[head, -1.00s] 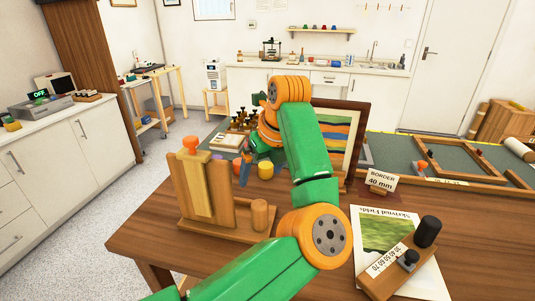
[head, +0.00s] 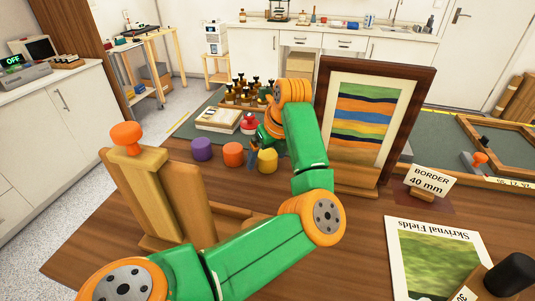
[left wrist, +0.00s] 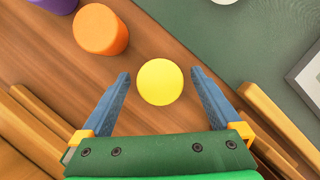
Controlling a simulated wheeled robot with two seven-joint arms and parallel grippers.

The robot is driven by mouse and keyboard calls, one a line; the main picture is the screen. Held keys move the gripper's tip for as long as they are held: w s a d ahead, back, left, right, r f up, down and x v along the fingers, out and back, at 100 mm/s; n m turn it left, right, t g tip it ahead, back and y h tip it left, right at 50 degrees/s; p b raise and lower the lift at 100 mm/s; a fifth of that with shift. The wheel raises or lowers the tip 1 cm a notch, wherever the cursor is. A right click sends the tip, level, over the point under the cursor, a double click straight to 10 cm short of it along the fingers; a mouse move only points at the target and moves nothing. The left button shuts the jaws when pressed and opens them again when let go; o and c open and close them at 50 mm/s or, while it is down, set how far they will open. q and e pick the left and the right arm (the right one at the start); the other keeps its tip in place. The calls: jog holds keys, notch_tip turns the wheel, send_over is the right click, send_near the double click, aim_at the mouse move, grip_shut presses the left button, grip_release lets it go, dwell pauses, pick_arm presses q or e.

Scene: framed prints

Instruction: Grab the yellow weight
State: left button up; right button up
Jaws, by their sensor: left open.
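The yellow weight (head: 267,160) is a short cylinder standing on the wooden table, at the right end of a row with the orange weight (head: 233,154) and the purple weight (head: 202,149). In the left wrist view the yellow weight (left wrist: 160,82) lies between the two blue fingertips of my left gripper (left wrist: 159,78), with a gap on each side. My left gripper (head: 267,150) is open and empty. In the head view it partly hides behind my green and orange arm, close to the yellow weight. My right gripper is not in view.
A wooden stand with an orange knob (head: 126,136) is at the front left. A framed striped print (head: 365,125) stands right of my arm, near the border card (head: 431,182). Behind the weights are a red-topped item (head: 249,122) and a stack of pads (head: 218,119).

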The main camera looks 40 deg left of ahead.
pick_arm(q)
jog(key=shift+w+a+f, duration=0.1)
jog(key=shift+a+f, duration=0.05)
jog(key=shift+f, duration=0.15)
jog(key=shift+r, duration=0.15)
jog(key=c, duration=0.5)
grip_shut()
